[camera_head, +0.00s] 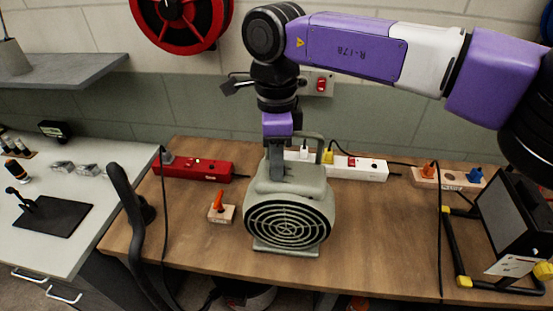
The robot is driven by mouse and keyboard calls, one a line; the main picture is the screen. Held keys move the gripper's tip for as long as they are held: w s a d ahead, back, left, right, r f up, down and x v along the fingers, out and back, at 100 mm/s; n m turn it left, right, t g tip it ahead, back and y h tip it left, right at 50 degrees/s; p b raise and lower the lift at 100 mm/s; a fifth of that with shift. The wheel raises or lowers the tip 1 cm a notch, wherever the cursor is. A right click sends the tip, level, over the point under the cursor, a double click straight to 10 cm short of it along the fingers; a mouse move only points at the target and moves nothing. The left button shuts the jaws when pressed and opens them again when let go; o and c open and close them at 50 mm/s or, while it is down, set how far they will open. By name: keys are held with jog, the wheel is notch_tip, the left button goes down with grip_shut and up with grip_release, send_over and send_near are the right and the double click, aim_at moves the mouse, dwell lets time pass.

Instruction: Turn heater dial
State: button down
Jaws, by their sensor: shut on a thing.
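The heater (302,180) is a grey-green fan heater with a round black grille in front and a carrying handle at its top. It stands upright on the wooden workbench. My gripper (284,178) points straight down onto the left part of the heater's top. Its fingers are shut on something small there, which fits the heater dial. The dial itself is hidden by the fingers, so its angle cannot be told.
A red power strip (190,168) and a white one (362,169) lie behind the heater. A small block with an orange switch (221,208) is at its left. A wooden socket strip (450,179) and a black framed lamp (510,225) stand at right. The bench front right of the heater is clear.

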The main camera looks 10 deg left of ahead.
jog(key=n, duration=0.4)
jog(key=shift+n, duration=0.3)
jog(key=shift+s+n+p, duration=0.1)
jog(key=shift+n+p, duration=0.2)
jog(key=shift+n, duration=1.9)
jog(key=c, duration=1.1)
grip_release()
jog(key=shift+c, duration=0.2)
notch_tip(320, 180, up, 8)
jog(key=shift+a+f+b, duration=0.1)
jog(key=shift+a+b, duration=0.05)
jog(key=shift+b, duration=0.6)
